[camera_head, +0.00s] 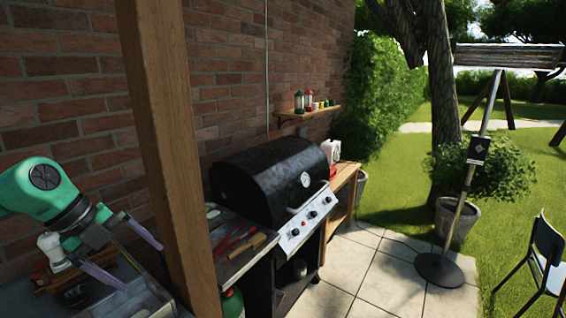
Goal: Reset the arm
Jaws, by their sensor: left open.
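My left gripper (126,262) is at the lower left, at the end of a green and grey arm that comes in from the left edge. Its two light grey fingers are spread apart with nothing seen between them. It is over the counter beside the brick wall, near a metal bin or tray (140,300) and left of a wooden post. My right gripper does not show.
A wooden post (170,150) stands close to the left gripper's right. Beyond it are a black grill (268,180) and a side shelf with red-handled tools (235,240). A wall shelf (310,112) holds small jars. A chair (545,250) and heater stand (440,268) are at right; paving between is clear.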

